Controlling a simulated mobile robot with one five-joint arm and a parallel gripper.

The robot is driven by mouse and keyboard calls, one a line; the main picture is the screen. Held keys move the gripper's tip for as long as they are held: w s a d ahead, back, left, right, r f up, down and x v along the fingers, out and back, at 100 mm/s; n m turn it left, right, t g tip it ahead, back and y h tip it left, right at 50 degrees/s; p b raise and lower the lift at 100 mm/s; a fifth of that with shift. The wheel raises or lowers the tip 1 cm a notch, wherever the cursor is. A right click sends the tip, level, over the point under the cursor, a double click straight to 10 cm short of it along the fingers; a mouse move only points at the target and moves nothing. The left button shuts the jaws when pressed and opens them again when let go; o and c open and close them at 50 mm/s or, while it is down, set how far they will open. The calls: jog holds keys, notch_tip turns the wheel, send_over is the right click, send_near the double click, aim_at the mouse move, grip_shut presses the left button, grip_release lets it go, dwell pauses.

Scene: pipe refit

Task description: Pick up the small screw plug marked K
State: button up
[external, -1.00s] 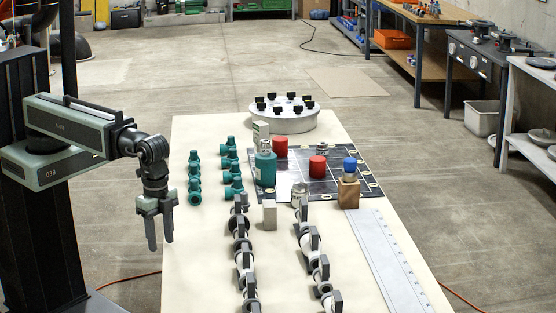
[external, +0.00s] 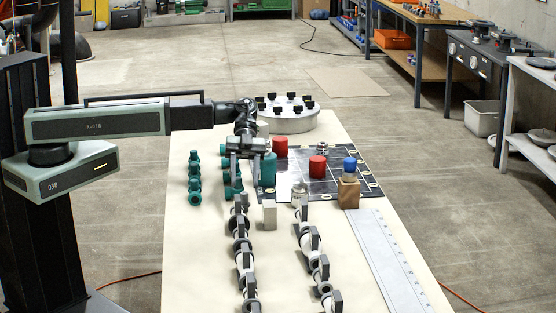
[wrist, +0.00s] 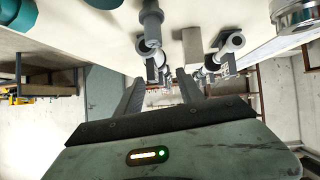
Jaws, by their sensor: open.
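No letter K can be read in any view, so I cannot tell which piece is the small screw plug. A small metal piece (external: 323,149) stands at the back of the black gridded mat (external: 290,188), and a larger metal piece (external: 300,194) stands at its front edge. The larger one seems to show at top right in the wrist view (wrist: 292,12).
Red cylinders (external: 317,166) and a blue ball (external: 349,163) on a wooden block (external: 348,194) stand at the mat. A grey block (external: 269,214) and two rows of grey valves (external: 245,258) are nearer. A white round stand (external: 291,121) with black-topped pieces is behind.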

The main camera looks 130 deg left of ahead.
aim_at(244, 192)
jog(key=shift+t, duration=0.8)
jog(key=s+a, duration=0.2)
jog(key=s+a+f+b, duration=0.1)
jog(key=s, duration=0.1)
jog(key=s+a+f+b, duration=0.1)
jog(key=s+a, duration=0.1)
jog(key=shift+a, duration=0.3)
jog(key=shift+r, duration=0.15)
jog(key=shift+b+x, duration=0.45)
jog(key=shift+x, duration=0.95)
jog(key=b+x, duration=0.1)
jog(key=x, duration=0.1)
jog(key=b+x, duration=0.1)
jog(key=x, duration=0.1)
jog(key=shift+f+b, duration=0.3)
jog(key=shift+f, duration=0.1)
jog(key=shift+w+d+f, duration=0.1)
jog(key=shift+w+d, duration=0.15)
jog(key=shift+w, duration=0.05)
grip_shut()
